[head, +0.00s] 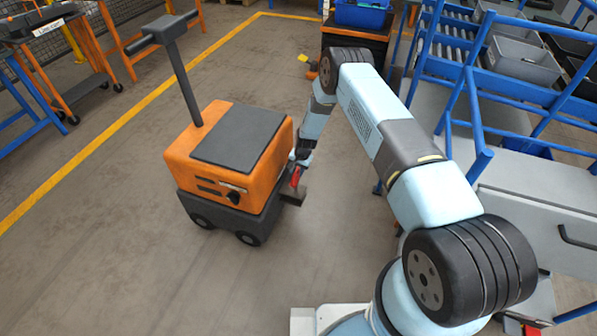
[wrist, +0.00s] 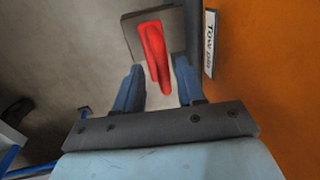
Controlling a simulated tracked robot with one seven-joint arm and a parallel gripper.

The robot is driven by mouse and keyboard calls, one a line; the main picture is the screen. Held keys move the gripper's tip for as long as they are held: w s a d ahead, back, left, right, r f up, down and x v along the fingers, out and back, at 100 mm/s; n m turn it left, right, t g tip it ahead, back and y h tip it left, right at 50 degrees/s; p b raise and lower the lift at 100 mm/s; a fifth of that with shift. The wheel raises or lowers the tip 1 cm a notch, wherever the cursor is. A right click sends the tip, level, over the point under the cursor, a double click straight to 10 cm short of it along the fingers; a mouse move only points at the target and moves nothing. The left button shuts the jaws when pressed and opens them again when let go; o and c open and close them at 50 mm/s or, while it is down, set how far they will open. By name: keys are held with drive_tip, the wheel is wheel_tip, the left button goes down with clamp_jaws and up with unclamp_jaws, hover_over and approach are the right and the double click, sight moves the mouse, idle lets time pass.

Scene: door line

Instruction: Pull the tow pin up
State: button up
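The tow pin has a red handle (wrist: 152,45), which stands at a dark hitch plate (wrist: 176,18) in the wrist view. In the head view the red handle (head: 295,178) is small, at the right side of the orange tugger (head: 190,160). My gripper (wrist: 159,64) is open, with one finger on each side of the handle's near end. Gaps show between the handle and both fingers. In the head view my gripper (head: 300,160) is just above the handle, close to the tugger's side. The pin's lower part is hidden.
A white "Tow pin" label (wrist: 210,43) is on the tugger's orange side, close to the right finger. A blue-railed frame with grey bins (head: 520,60) stands at the right. Floor left of the tugger is clear.

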drive_tip(key=shift+r, duration=0.55)
wheel_tip(320, 180, up, 12)
drive_tip(key=d, duration=0.2)
drive_tip(key=shift+s+d+r, duration=0.15)
drive_tip(key=shift+s+d, duration=0.1)
drive_tip(key=shift+s, duration=0.15)
drive_tip(key=shift+r, duration=0.1)
